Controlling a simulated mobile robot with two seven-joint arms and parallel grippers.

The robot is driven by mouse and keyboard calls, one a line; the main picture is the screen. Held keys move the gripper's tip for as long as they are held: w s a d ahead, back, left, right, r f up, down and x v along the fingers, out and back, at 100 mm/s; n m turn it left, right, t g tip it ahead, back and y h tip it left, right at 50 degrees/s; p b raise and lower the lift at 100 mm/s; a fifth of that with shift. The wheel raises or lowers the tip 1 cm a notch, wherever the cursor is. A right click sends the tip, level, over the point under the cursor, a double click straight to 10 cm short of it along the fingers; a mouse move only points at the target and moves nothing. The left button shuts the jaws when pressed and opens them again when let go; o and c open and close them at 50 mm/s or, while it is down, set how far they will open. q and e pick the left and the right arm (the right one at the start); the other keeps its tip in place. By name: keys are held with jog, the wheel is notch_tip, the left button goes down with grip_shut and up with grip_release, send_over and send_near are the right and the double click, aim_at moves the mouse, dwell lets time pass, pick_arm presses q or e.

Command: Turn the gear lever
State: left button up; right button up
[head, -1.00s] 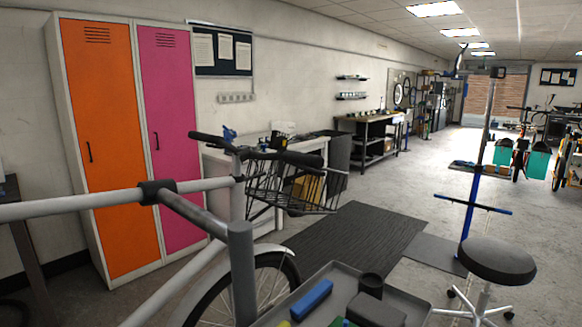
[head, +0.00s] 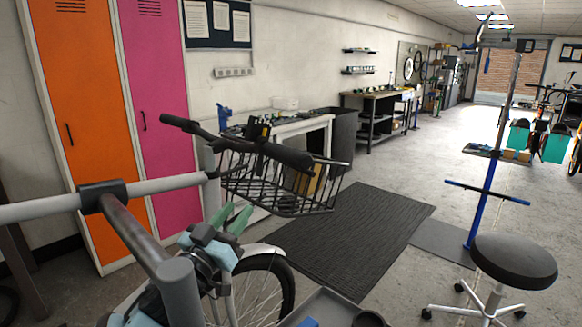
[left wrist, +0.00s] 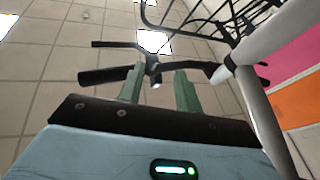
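The bike's handlebar (head: 205,137) stands in the middle of the head view, with black grips at its far end and its near end (head: 288,155). The gear lever cannot be made out for certain; it is too small or hidden. My left gripper (head: 233,216) is below the handlebar, its green fingers pointing up and apart, with nothing between them. In the left wrist view the open gripper (left wrist: 158,82) has the handlebar (left wrist: 190,64) beyond its fingertips. I cannot tell whether they touch it. My right gripper is not in view.
A wire basket (head: 280,185) hangs in front of the handlebar. A dark mat (head: 350,235) lies on the floor. A black stool (head: 513,262) stands at right.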

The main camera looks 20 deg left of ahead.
aim_at(257, 172)
pick_arm(q)
jog(key=shift+t, duration=0.3)
jog(key=x, duration=0.3)
jog(key=r+p+x, duration=0.1)
jog(key=x, duration=0.2)
jog(key=s+r+x, duration=0.1)
jog(key=x, duration=0.3)
jog(key=shift+d+r, duration=0.1)
jog(key=shift+r, duration=0.05)
grip_shut()
